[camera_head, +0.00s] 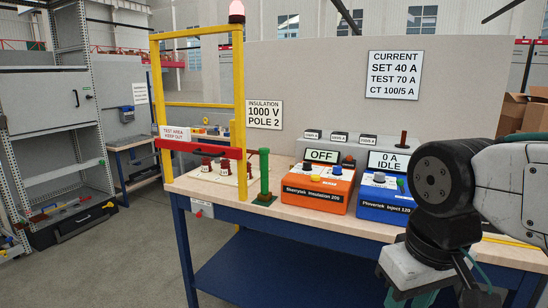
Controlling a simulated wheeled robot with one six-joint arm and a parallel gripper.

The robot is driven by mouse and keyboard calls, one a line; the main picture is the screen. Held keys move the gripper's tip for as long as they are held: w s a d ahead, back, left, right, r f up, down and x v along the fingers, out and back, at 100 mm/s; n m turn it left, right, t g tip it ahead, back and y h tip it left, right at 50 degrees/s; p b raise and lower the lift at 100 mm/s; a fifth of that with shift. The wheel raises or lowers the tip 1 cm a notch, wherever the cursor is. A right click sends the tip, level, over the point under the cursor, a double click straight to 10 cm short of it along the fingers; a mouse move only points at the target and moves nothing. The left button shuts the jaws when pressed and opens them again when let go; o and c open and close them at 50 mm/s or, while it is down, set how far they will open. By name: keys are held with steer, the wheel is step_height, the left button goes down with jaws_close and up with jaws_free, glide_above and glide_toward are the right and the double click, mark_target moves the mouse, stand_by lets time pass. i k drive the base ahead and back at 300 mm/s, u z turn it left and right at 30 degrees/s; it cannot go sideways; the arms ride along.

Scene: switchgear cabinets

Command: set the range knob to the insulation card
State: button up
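The insulation card (264,115) on the back panel reads "INSULATION 1000 V POLE 2". The orange insulation tester (317,196) stands on the bench, its display (321,156) reading "OFF". A blue knob (338,169) and a yellow control (315,178) show on its sloped top. My gripper (411,297) hangs at the bottom right, in front of the bench and apart from the tester. Its fingertips are cut off by the frame edge, so its opening is unclear.
A blue current injector (385,209) reading "0 A IDLE" stands right of the tester, partly behind my arm. A yellow frame with a red barrier (201,147) and a green post (265,175) stand left. A current card (395,75) hangs above. Floor is clear left of the bench.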

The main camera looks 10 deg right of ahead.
mark_target(307, 166)
steer(key=i, duration=1.8)
steer(key=z, duration=0.5)
